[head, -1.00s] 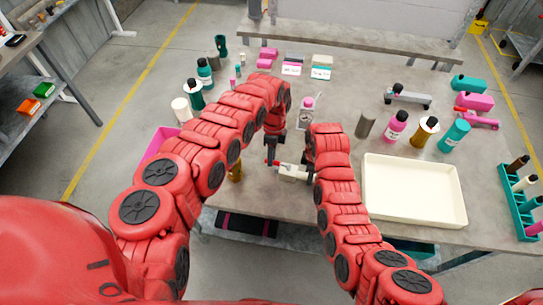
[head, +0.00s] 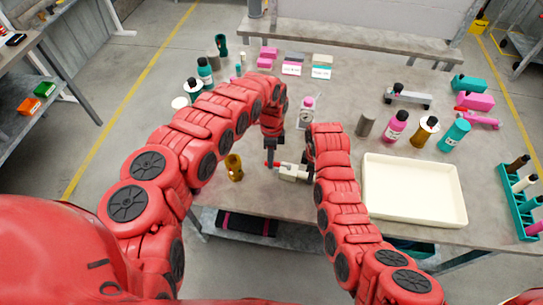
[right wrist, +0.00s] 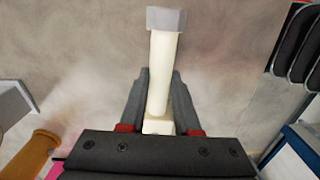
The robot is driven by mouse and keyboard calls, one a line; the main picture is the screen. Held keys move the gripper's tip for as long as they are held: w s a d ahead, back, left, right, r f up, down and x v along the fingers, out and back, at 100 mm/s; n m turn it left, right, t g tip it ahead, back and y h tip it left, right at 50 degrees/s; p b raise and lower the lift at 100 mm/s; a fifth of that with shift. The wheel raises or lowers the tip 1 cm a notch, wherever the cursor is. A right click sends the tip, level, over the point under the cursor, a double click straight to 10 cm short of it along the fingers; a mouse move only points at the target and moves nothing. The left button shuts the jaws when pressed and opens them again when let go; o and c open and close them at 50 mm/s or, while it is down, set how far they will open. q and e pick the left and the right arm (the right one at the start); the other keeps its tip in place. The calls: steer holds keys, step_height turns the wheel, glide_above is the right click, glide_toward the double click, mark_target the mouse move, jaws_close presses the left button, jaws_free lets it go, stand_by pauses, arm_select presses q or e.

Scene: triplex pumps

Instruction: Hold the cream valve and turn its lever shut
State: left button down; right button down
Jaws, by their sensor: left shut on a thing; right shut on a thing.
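The cream valve (head: 291,172) is held above the table's near part, lying roughly sideways in the head view. My right gripper (head: 311,168) is shut on its right part. In the right wrist view, the valve's cream body (right wrist: 163,75) with a grey end sits between the fingers of this gripper (right wrist: 157,105). My left gripper (head: 270,161) points down at the valve's left end and is shut there, apparently on the lever. Small red parts show beside its tips. The lever itself is mostly hidden, so its angle cannot be told.
A mustard part (head: 234,168) stands left of the valve near the table's front edge. A cream tray (head: 414,191) lies to the right. A pink-and-white bottle (head: 306,108) stands behind the grippers. Several bottles and a teal rack (head: 519,200) are further right.

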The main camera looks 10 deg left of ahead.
arm_select(q)
steer(key=s+n, duration=0.1)
steer(key=n, duration=0.1)
steer(key=s+n, duration=0.1)
steer(key=shift+d+n+h, duration=0.15)
steer(key=shift+n+h, duration=0.15)
steer(key=shift+n, duration=0.1)
steer(key=s+n, duration=0.1)
steer(key=n, duration=0.1)
steer(key=s+d+n, duration=0.1)
steer(key=n, duration=0.1)
steer(key=shift+s+d+t+h, duration=0.15)
steer(key=shift+t+h, duration=0.15)
steer(key=shift+h, duration=0.1)
steer(key=n, duration=0.2)
steer(key=d+n, duration=0.1)
steer(key=shift+s+d+n+t, duration=0.1)
steer(key=shift+s+n+t, duration=0.2)
steer(key=shift+s+n, duration=0.1)
steer(key=shift+s+d+n+t+h, duration=0.2)
steer(key=shift+d+n, duration=0.2)
steer(key=shift+n, duration=0.35)
steer(key=shift+s+d+n+t+h, duration=0.15)
steer(key=shift+d+n, duration=0.2)
steer(key=shift+n, duration=0.4)
steer(key=c, duration=0.8)
jaws_free()
steer(key=shift+o, duration=0.2)
